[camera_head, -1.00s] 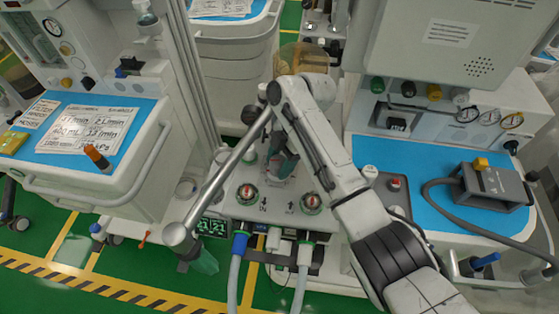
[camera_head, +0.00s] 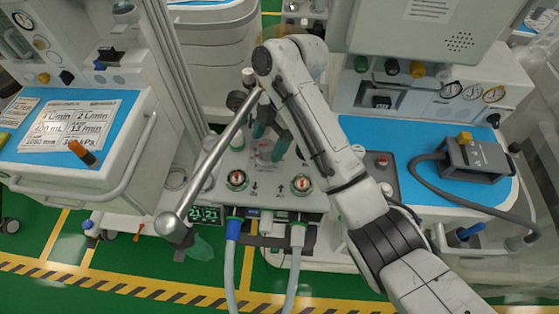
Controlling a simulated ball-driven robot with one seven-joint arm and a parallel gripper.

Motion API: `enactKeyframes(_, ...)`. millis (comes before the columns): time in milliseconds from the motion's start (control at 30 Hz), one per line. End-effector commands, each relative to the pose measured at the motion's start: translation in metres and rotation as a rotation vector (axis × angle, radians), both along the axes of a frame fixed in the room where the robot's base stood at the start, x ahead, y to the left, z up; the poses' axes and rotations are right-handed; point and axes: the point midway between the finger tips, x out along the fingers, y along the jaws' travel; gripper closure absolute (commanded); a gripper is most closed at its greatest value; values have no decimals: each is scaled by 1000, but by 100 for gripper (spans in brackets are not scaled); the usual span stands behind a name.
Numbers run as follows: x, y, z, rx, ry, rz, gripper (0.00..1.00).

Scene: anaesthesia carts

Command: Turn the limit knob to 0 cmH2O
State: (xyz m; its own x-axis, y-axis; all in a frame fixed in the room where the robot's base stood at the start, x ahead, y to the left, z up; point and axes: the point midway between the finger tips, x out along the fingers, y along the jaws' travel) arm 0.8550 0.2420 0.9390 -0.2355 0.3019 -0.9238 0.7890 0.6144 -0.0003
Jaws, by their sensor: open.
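My gripper (camera_head: 269,147) reaches down over the breathing-circuit block (camera_head: 268,187) in the middle of the head view. Its dark green fingers are spread apart. A small clear and reddish part (camera_head: 263,150) shows between and below the fingers. I cannot tell whether it is the limit knob, or whether the fingers touch it. Any scale or pointer there is too small to read. A dark round knob (camera_head: 236,100) stands just left of the gripper. Two round valves with red centres, left (camera_head: 237,180) and right (camera_head: 301,184), sit on the block nearer me.
A metal pole (camera_head: 215,157) slants close left of my gripper, with a green bag (camera_head: 200,248) under its near end. Two hoses (camera_head: 232,262) hang in front. Green floor is free in front.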

Motion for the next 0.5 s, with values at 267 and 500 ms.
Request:
enactKeyframes(267,-28,-10,40,-1,-1,-2,26)
enactKeyframes(500,-65,-20,55,0,-2,-2,26)
